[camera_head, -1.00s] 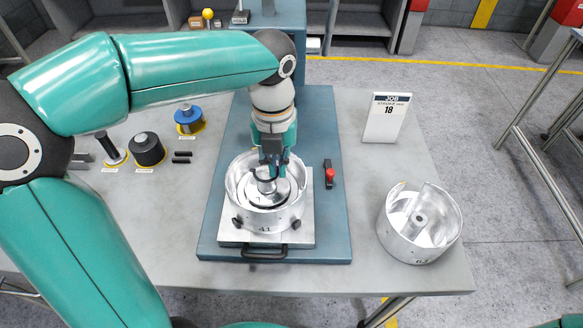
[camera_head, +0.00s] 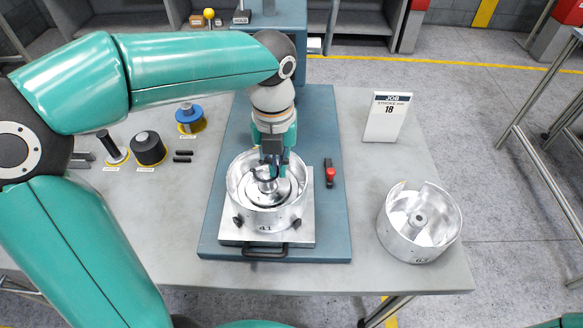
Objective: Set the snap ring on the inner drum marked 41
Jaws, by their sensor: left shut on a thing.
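The inner drum marked 41 (camera_head: 265,218) is a silver open cylinder. It stands upright on a bright square plate (camera_head: 232,234) on the blue board. Inside it are a round silver part and a central hub. My left gripper (camera_head: 268,168) points straight down into the drum, over the hub. It is shut on a small dark curved piece, seemingly the snap ring (camera_head: 261,176), which lies around or just above the top of the hub. The fingers partly hide it, and I cannot tell whether it touches the hub. My right gripper is not in view.
A second silver drum (camera_head: 419,241), with a gap in its wall, stands at the right. A job card (camera_head: 387,117) reading 18 stands behind it. Black and blue cylindrical pieces (camera_head: 148,150) stand at left.

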